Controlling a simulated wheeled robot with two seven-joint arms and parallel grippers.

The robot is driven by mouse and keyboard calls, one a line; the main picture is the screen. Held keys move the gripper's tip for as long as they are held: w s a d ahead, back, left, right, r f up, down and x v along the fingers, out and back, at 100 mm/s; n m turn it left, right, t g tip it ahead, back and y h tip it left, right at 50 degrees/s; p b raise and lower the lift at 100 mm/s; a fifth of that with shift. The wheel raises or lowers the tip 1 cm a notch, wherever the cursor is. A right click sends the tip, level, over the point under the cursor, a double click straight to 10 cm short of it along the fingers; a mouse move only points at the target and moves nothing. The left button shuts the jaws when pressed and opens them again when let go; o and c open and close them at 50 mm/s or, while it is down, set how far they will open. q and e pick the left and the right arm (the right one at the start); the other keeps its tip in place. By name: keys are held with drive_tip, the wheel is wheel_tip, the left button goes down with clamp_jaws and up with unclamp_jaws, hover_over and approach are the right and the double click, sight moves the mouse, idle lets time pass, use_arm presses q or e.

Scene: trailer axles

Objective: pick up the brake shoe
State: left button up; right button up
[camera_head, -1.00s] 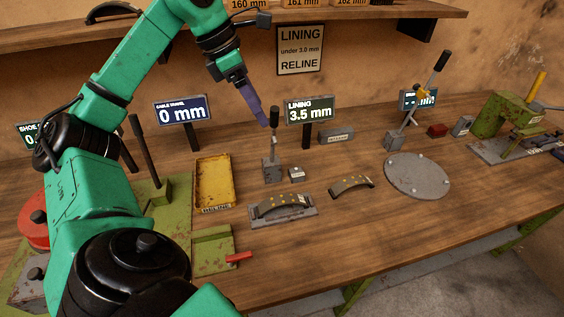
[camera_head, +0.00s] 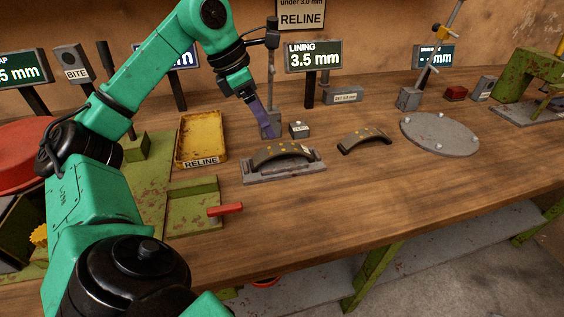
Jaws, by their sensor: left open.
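One curved dark brake shoe (camera_head: 285,151) with yellowish spots rests on a grey base plate (camera_head: 256,175) on the bench. A second, similar shoe (camera_head: 364,140) lies on the bare wood to its right. My left gripper (camera_head: 264,133), with purple fingers, points down behind and above the shoe on the plate, in front of a grey block with a post. It looks apart from both shoes. It is open with nothing seen between its fingers, though the finger gap is hard to make out. My right gripper is out of view.
A yellow RELINE tray (camera_head: 203,137) stands left of the plate. A green fixture with a red handle (camera_head: 225,209) is in front. A small grey block (camera_head: 299,130) and the LINING 3.5 mm sign (camera_head: 314,57) are behind. A round grey plate (camera_head: 440,134) is right. The front wood is clear.

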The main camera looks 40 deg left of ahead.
sight(282, 147)
use_arm(q)
drive_tip(key=x, duration=1.1)
drive_tip(key=shift+w+a+r+b, duration=0.1)
drive_tip(key=shift+w+a+b, duration=0.15)
drive_tip(key=shift+b, duration=0.1)
drive_tip(key=shift+r, duration=0.1)
clamp_jaws()
